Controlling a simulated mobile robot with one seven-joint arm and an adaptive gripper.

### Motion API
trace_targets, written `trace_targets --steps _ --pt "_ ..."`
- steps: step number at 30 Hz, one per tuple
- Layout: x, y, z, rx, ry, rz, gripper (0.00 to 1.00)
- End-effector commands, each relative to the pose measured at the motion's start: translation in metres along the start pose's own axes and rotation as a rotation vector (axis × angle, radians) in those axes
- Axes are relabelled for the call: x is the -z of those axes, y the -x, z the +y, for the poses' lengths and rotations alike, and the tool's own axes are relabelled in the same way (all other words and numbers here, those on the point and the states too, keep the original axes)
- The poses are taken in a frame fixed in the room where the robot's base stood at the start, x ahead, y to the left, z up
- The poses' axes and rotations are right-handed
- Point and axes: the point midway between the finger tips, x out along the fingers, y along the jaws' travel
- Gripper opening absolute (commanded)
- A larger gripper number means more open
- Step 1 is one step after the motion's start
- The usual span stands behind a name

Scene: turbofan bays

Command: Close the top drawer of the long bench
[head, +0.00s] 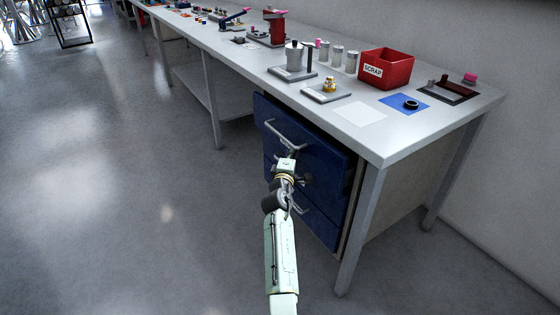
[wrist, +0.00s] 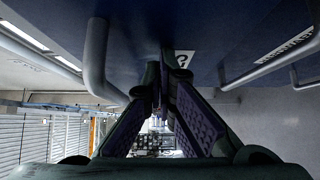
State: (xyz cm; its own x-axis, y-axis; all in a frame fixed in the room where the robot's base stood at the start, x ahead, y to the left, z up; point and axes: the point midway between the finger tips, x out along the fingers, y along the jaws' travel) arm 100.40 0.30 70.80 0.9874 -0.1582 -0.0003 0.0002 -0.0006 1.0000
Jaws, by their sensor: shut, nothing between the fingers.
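The long bench (head: 433,135) has a blue drawer unit under its near end. The top drawer (head: 325,155) has a dark blue front with a grey bar handle (head: 283,134). Its front seems to stand slightly proud of the unit, but I cannot tell how far. Bar handles show left (wrist: 96,65) and right (wrist: 270,66); contact with the front is unclear.
A lower drawer handle (head: 298,207) is beside my wrist. A bench leg (head: 361,230) stands right of the drawers. The floor to the left (head: 130,200) is clear.

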Motion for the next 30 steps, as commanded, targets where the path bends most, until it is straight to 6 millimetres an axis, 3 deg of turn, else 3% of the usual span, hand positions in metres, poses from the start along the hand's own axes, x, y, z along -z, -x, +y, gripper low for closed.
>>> trace_targets --steps 3,9,30 --pt "-0.015 -0.014 0.001 0.000 0.002 -0.003 0.00" --pt "-0.027 -0.027 0.000 0.001 0.001 -0.001 0.00" --pt "-0.032 -0.031 0.002 -0.003 0.000 -0.004 0.00"
